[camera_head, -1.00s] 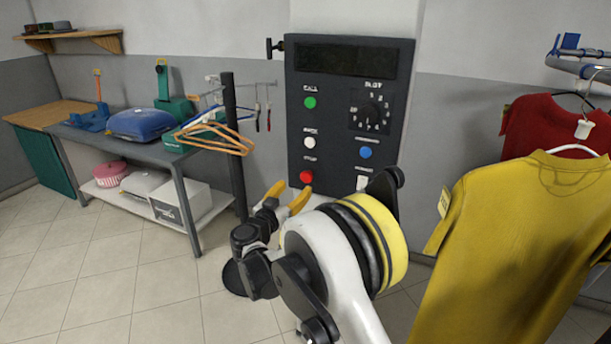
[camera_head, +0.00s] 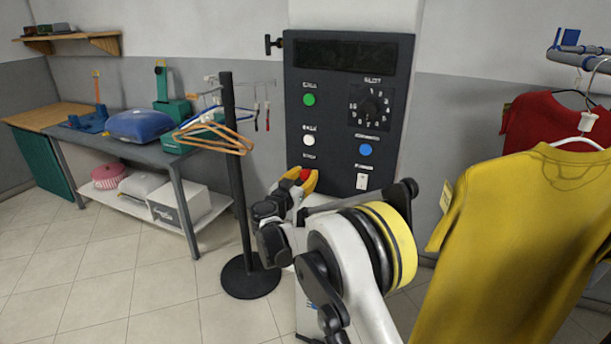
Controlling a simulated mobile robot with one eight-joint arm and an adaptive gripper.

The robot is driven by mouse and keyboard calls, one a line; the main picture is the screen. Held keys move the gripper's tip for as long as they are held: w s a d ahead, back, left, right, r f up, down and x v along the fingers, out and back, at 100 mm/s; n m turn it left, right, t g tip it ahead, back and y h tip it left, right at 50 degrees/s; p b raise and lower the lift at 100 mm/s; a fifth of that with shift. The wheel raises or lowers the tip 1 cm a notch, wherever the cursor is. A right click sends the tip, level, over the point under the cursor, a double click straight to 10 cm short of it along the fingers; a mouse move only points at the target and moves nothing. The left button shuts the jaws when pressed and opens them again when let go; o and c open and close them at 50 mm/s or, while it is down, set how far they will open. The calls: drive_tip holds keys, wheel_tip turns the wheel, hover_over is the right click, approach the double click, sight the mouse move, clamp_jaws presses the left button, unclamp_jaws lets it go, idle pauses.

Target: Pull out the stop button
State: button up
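The stop button (camera_head: 304,175) is a red round button at the lower left of the dark control panel (camera_head: 335,130), below the white button. My gripper (camera_head: 304,178) has its yellow fingertips at the panel, one on each side of the red button. The red shows between the fingers, and part of the button is hidden by them. I cannot tell whether the fingers touch it or have closed on it.
The panel also has a green button (camera_head: 309,100), a white button (camera_head: 308,140), a blue button (camera_head: 365,150), a dial (camera_head: 371,105) and a white switch (camera_head: 362,181). A black stand (camera_head: 235,180) with hangers is left. A yellow shirt (camera_head: 520,240) hangs right.

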clamp_jaws()
drive_tip(key=shift+v, duration=0.9)
drive_tip(key=o, duration=1.1)
unclamp_jaws()
drive_tip(key=v, duration=1.2)
